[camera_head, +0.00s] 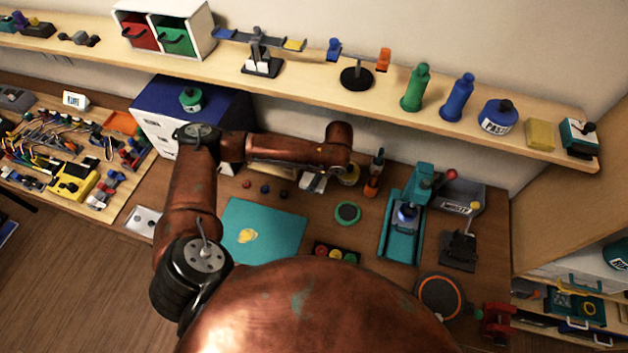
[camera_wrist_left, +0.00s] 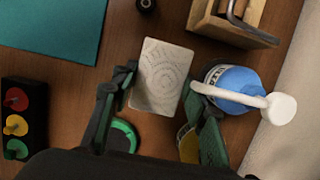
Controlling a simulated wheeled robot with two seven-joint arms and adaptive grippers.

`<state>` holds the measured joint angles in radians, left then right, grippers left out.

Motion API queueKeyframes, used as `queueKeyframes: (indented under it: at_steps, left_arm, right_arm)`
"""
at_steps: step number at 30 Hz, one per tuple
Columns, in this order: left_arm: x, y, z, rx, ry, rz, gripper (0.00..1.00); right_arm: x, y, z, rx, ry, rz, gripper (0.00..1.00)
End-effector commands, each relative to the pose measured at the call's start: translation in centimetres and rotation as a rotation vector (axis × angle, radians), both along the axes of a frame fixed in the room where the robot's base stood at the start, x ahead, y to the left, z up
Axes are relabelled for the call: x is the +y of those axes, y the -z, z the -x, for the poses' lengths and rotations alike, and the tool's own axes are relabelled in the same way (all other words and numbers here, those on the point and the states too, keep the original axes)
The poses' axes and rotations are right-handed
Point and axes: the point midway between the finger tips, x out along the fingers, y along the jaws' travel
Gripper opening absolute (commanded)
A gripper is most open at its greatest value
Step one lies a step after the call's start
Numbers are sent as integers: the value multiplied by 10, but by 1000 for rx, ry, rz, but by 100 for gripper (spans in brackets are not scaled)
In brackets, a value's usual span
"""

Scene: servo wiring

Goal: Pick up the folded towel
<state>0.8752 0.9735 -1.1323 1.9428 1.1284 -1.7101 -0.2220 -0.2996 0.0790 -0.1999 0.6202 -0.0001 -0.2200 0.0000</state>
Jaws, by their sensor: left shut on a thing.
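The folded towel (camera_wrist_left: 163,62) is a pale, flat rectangle with a dotted ring pattern. In the left wrist view it lies between the two dark green fingers of my left gripper (camera_wrist_left: 163,82), which are closed on its sides. In the head view a pale patch of the towel (camera_head: 313,183) shows below the end of my left forearm, and the fingers there are hidden by the arm. I cannot tell whether the towel is touching the bench. My right gripper is not in view.
A blue bottle with a white nozzle (camera_wrist_left: 238,88) stands close beside the right finger. A wooden holder (camera_wrist_left: 235,22) is beyond the towel. A green round piece (camera_head: 347,213), a teal mat (camera_head: 285,225) and a box with coloured buttons (camera_wrist_left: 17,95) lie nearby. A shelf (camera_head: 300,85) runs above the bench.

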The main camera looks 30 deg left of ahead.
Motion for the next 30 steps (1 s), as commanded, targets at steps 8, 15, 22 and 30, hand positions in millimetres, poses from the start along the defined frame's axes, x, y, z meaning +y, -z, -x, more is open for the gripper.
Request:
queueKeyframes:
  at_steps: [8, 15, 22, 30]
  left_arm:
    - [-26, -40, 37, 0, 6, 2, 25]
    - [-52, -61, 76, -2, 5, 2, 25]
    - [-64, -71, 94, -2, 1, 1, 25]
    - [-65, -72, 96, -1, -1, 0, 25]
  right_arm:
    - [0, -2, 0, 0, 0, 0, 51]
    - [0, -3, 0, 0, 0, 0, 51]
    - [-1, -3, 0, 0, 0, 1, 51]
    - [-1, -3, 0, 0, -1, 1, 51]
